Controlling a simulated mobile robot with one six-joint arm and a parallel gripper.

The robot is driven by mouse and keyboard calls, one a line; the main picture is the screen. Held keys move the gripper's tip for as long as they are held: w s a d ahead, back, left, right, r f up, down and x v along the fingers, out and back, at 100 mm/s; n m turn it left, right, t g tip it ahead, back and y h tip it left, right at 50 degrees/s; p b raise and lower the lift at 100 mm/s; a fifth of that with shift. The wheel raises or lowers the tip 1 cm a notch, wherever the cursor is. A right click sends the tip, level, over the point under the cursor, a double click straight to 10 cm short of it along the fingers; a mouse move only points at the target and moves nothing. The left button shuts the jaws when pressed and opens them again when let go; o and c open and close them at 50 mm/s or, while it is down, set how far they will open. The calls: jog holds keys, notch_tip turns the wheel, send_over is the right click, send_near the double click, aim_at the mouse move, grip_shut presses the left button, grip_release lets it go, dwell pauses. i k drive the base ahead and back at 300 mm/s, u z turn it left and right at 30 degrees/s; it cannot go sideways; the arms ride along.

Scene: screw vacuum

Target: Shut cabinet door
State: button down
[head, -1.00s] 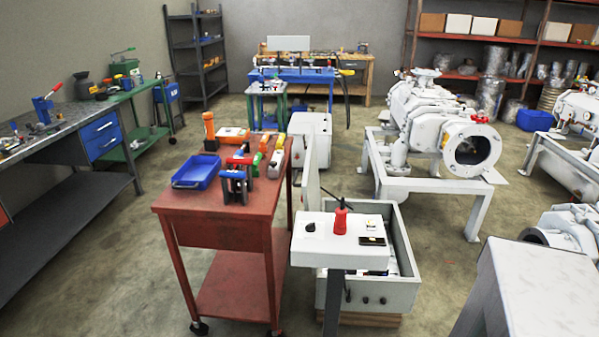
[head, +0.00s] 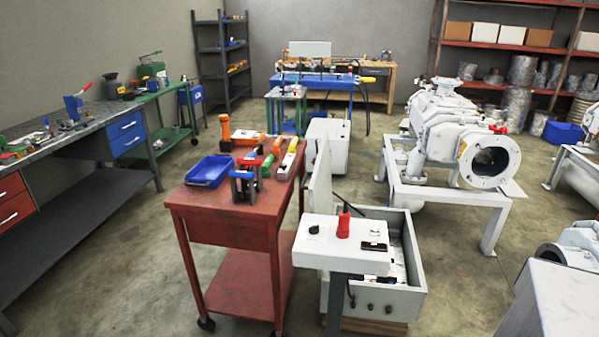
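A light grey cabinet (head: 407,268) lies low near the front centre, on what looks like a wooden base. Its top is open, and parts inside it are partly visible. Its door seems to be the pale upright panel (head: 322,178) at its left side, which stands open between the cabinet and the red trolley. A white panel on a dark post hides the near left part of the cabinet and the lower part of the door. My gripper is not in view.
The white panel (head: 318,252) carries a red object (head: 343,222) and a black knob. The red trolley (head: 225,232), holding a blue tray (head: 208,171) and tools, stands close left. A white pump (head: 455,145) on a frame stands behind right. Floor right of the cabinet is partly clear.

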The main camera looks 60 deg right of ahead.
aim_at(318, 196)
jog(key=z, duration=1.15)
jog(key=i, duration=1)
jog(key=u, duration=0.05)
